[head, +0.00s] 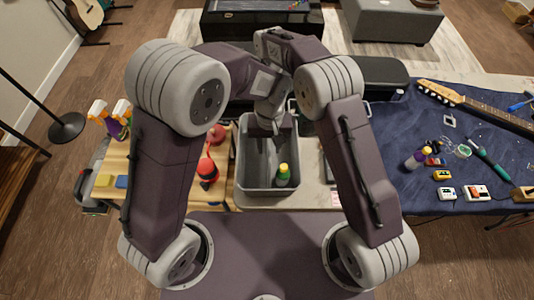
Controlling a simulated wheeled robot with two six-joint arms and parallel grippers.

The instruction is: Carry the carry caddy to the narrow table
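A grey open caddy (244,192) sits on a pale tabletop (310,192) in the middle of the head view. A bottle (282,177) with a green and yellow top stands in its near right part. My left gripper (268,126) points down over the caddy's far part. I cannot tell whether its fingers touch the caddy or are open or shut. My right arm reaches in beside it, and its gripper is hidden or cannot be made out. I cannot tell which surface is the narrow table.
A wooden top (222,165) with red items lies left of the caddy. A blue-covered table (405,135) at right holds a guitar (478,103), bottles and small boxes. A black case (380,71) is behind. Bare floor (50,215) shows at left.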

